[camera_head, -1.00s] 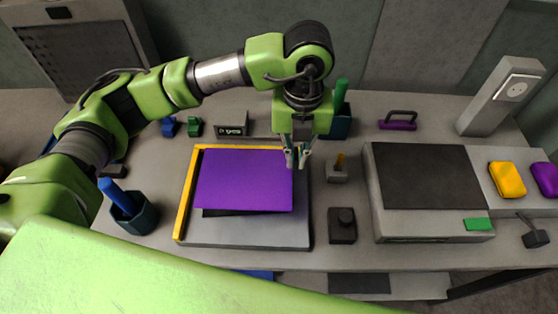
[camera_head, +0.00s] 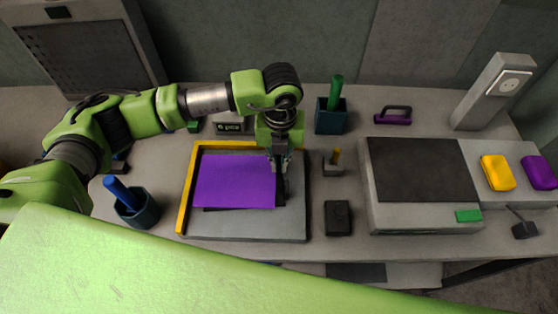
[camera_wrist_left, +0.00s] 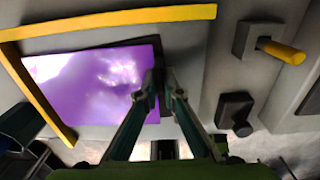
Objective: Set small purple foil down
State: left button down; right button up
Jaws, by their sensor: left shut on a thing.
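The purple foil (camera_head: 234,181) is a flat shiny sheet over the grey tray (camera_head: 245,228) with a yellow edge guide (camera_head: 187,196). My left gripper (camera_head: 281,180) points down at the foil's right edge and is shut on it. In the left wrist view the fingertips (camera_wrist_left: 163,92) pinch the right edge of the purple foil (camera_wrist_left: 95,85). A dark area of the tray shows beside and below the foil; I cannot tell whether the foil touches it. My right gripper is not in view.
A black knob block (camera_head: 338,217) and a small grey block with a yellow lever (camera_head: 334,163) stand right of the tray. A grey machine with a dark plate (camera_head: 423,168) is further right. Blue (camera_head: 138,210) and green-handled (camera_head: 331,115) holders stand near the tray.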

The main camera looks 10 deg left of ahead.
pick_arm(q)
jog(key=shift+f, duration=0.2)
jog(key=c, duration=2.2)
grip_release()
jog(key=shift+r, duration=0.1)
jog(key=shift+r, duration=0.5)
notch_tip(320, 180, up, 11)
jog(key=b, duration=0.2)
jog(key=shift+d+r+b, duration=0.1)
jog(key=shift+r+b, duration=0.05)
jog(key=shift+b, duration=0.15)
